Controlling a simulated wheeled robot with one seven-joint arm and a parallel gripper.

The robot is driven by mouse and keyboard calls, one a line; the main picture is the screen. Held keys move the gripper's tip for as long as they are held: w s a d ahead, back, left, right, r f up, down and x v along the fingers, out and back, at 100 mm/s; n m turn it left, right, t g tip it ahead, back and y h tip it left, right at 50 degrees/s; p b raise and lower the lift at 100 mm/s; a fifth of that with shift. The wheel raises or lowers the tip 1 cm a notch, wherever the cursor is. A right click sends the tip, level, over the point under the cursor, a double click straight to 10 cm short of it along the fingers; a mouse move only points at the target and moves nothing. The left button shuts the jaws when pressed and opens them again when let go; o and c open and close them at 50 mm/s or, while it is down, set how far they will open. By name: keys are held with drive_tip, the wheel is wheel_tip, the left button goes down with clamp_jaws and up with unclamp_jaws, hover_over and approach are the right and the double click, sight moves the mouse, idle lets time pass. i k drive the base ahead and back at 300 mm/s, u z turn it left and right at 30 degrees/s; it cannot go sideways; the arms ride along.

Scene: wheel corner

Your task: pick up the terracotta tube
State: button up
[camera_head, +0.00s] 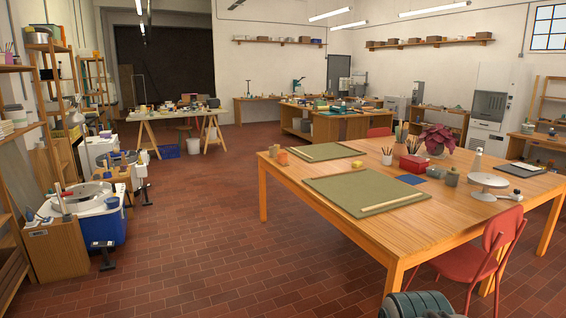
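I cannot make out a terracotta tube for certain. No gripper fingers show in the camera_head view. A rounded grey and teal part is cut off at the bottom edge, and I cannot tell what it is.
The table also holds green mats (335,189), a red box (413,164), a potted plant (437,138) and a white turntable (488,180). A red chair (485,255) stands at its near side. A blue tub (103,226) and shelves line the left. Tiled floor between is clear.

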sight(282, 159)
drive_tip(key=u, duration=0.2)
drive_tip(key=i, duration=0.8)
drive_tip(key=u, duration=0.5)
drive_tip(key=i, duration=1.5)
drive_tip(key=u, duration=0.25)
drive_tip(key=i, duration=1.55)
drive_tip(key=z, duration=0.35)
drive_tip(key=i, duration=1.55)
drive_tip(key=z, duration=1.35)
drive_tip(key=i, duration=1.55)
drive_tip(key=z, duration=0.75)
